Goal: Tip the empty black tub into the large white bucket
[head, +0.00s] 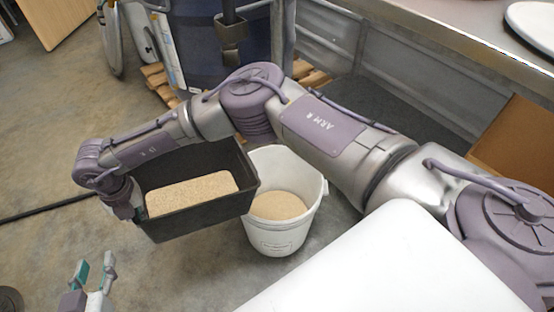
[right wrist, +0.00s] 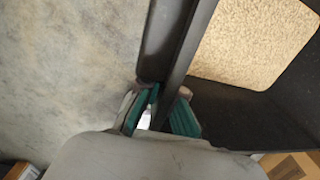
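The black tub (head: 205,213) hangs in the air, left of the large white bucket (head: 272,239). The tub is not empty: pale granular material (head: 190,193) lies in it. It looks roughly level. My right gripper (head: 132,207) is shut on the tub's left wall. In the right wrist view, the teal fingers (right wrist: 158,112) sit on both sides of the wall of the tub (right wrist: 252,112). The white bucket stands upright on the floor with similar granular material in it. The tub's right end is close to the bucket's rim. My left gripper (head: 94,272) is open and empty at lower left.
A dark blue drum (head: 205,55) stands on a wooden pallet (head: 158,82) behind. A metal counter (head: 440,40) runs along the upper right, with a cardboard piece (head: 515,145) below it. A black cable (head: 45,207) lies at left. Floor left is mostly clear.

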